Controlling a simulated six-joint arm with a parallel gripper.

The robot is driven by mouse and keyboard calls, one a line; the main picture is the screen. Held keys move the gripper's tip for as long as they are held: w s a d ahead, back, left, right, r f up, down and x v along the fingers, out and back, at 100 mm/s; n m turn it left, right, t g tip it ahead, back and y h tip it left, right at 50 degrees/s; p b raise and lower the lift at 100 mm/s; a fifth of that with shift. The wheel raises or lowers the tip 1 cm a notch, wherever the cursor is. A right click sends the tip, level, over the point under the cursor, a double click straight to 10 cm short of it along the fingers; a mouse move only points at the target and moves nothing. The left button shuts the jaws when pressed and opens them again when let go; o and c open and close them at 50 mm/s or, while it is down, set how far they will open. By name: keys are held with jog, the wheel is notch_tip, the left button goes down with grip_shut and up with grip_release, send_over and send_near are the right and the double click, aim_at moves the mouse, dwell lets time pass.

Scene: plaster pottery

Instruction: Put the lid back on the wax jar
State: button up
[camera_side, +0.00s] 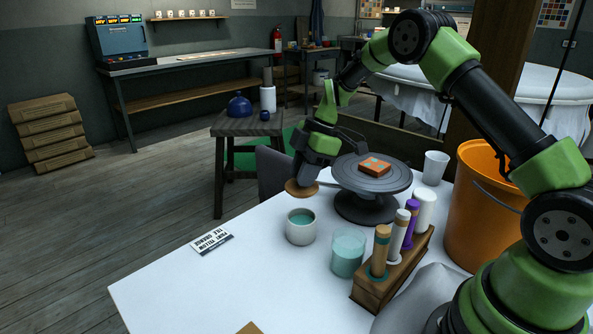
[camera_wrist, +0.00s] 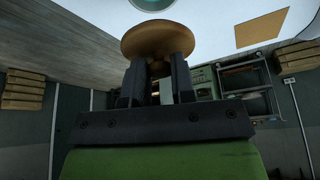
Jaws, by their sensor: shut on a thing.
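A white jar (camera_side: 301,238) with teal wax inside stands open on the white table, near its far edge. Its rim also shows at the top edge of the wrist view (camera_wrist: 152,4), partly cut off. My gripper (camera_side: 306,179) is shut on the round wooden lid (camera_side: 301,189) and holds it in the air above and behind the jar, apart from it. In the wrist view the lid (camera_wrist: 158,40) sits between the two black fingertips (camera_wrist: 159,72) and looks slightly tilted.
A teal cup (camera_side: 348,254) and a wooden rack (camera_side: 392,272) of several tubes stand right of the jar. Behind are a dark turntable (camera_side: 370,180) with an orange block, a white cup (camera_side: 435,167) and an orange bucket (camera_side: 485,205). The table left of the jar holds a printed card (camera_side: 211,242).

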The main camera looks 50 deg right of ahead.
jog(key=shift+f, duration=3.1)
jog(key=shift+f, duration=0.15)
jog(key=o, duration=1.5)
jog(key=shift+c, duration=0.2)
jog(key=shift+r, duration=3.5)
grip_shut()
